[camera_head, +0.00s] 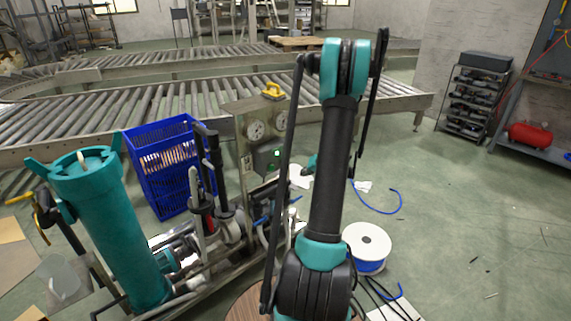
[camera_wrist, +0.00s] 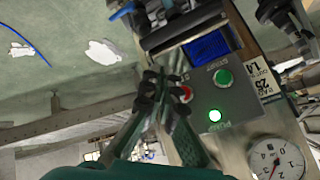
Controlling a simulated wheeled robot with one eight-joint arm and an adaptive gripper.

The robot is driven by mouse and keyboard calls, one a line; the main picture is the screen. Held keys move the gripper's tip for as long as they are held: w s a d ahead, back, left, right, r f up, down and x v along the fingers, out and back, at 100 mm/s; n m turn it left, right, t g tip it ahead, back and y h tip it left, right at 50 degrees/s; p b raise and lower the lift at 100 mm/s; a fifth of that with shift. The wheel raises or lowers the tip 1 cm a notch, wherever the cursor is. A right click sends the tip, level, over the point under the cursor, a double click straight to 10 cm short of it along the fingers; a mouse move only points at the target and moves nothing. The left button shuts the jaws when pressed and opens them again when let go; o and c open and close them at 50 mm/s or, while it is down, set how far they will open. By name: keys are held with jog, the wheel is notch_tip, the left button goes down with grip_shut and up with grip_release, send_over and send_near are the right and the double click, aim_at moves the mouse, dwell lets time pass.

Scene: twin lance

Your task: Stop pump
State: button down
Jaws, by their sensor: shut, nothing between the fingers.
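The pump's control panel (camera_wrist: 230,100) fills the right of the wrist view, tilted, and stands left of my arm in the head view (camera_head: 263,160). It carries a red button (camera_wrist: 186,94), a green button (camera_wrist: 222,78), a lit green lamp (camera_wrist: 214,115) and a blue display (camera_wrist: 209,47). My gripper (camera_wrist: 164,82) is shut and empty. Its fingertips are beside the red button and overlap its left edge in the picture; I cannot tell whether they touch it. In the head view my arm mostly hides the gripper.
Gauges (camera_head: 255,130) sit on the panel's upper part. A blue crate (camera_head: 160,165) and a teal cylinder (camera_head: 122,230) stand to the left. A roller conveyor (camera_head: 190,100) runs behind. A cable spool (camera_head: 367,243) lies on the floor to the right, where much floor is clear.

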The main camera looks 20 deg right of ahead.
jog(key=w+a, duration=0.3)
jog(key=w, duration=0.5)
jog(key=shift+w, duration=0.2)
dwell(1.4)
jog(key=shift+w+a, duration=0.1)
jog(key=shift+w, duration=0.2)
jog(key=shift+w+a, duration=0.2)
jog(key=shift+w, duration=0.25)
dwell(0.8)
jog(key=shift+s+d, duration=0.1)
jog(key=shift+s, duration=0.05)
jog(key=shift+s+d, duration=0.25)
jog(key=shift+s, duration=0.45)
jog(key=shift+s+d, duration=0.3)
jog(key=shift+s, duration=0.5)
jog(key=shift+s+d, duration=0.25)
jog(key=shift+s, duration=0.5)
jog(key=shift+s+d, duration=0.3)
jog(key=shift+s, duration=0.5)
